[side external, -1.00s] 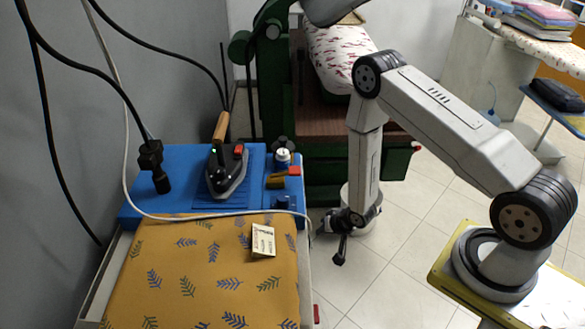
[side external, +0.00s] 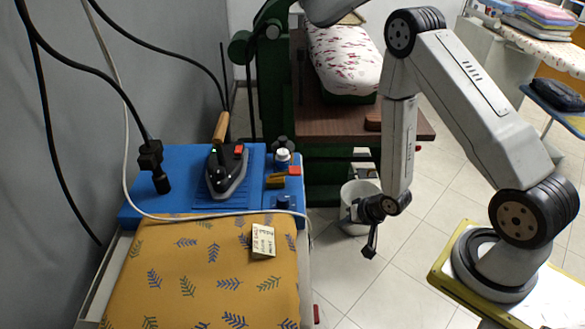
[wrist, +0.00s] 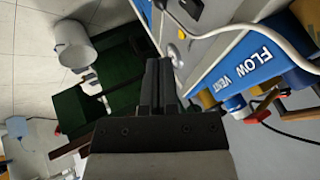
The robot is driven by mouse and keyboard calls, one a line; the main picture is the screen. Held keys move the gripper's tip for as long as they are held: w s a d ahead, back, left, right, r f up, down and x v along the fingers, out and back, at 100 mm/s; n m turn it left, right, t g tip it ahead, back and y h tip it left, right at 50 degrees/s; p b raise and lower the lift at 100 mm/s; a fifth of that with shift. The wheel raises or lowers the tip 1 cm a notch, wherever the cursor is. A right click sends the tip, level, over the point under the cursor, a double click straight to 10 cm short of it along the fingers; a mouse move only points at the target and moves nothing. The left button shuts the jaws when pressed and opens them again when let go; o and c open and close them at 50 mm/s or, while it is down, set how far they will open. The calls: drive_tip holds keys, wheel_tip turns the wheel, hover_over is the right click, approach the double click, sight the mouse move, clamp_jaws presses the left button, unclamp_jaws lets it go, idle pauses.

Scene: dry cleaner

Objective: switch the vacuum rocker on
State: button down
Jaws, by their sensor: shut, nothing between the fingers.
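In the side view, the ironing table has a blue control deck (side external: 185,203) at its far end. I cannot read which control is the vacuum rocker. My gripper (side external: 369,246) is shut and empty, pointing down over the floor to the right of the table, clear of the deck. In the wrist view, my shut fingers (wrist: 158,84) show beside a blue panel (wrist: 232,78) lettered FLOW and VENT. A red part (wrist: 262,115) shows near that panel.
An iron (side external: 226,172) stands on the deck. A white cord (side external: 215,214) crosses the table, which has a yellow leaf-print cover (side external: 185,275) and a paper tag (side external: 263,241). A white bucket (side external: 352,226) stands behind my gripper. A green press (side external: 335,153) stands at the back.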

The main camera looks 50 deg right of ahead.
idle(0.4)
drive_tip(key=shift+s+d+f, duration=0.15)
drive_tip(key=shift+d+f, duration=0.05)
drive_tip(key=shift+f, duration=0.4)
drive_tip(key=w+a+f, duration=0.3)
drive_tip(key=w+f, duration=0.5)
drive_tip(key=shift+w+a+f, duration=0.25)
drive_tip(key=shift+f, duration=0.1)
idle(0.6)
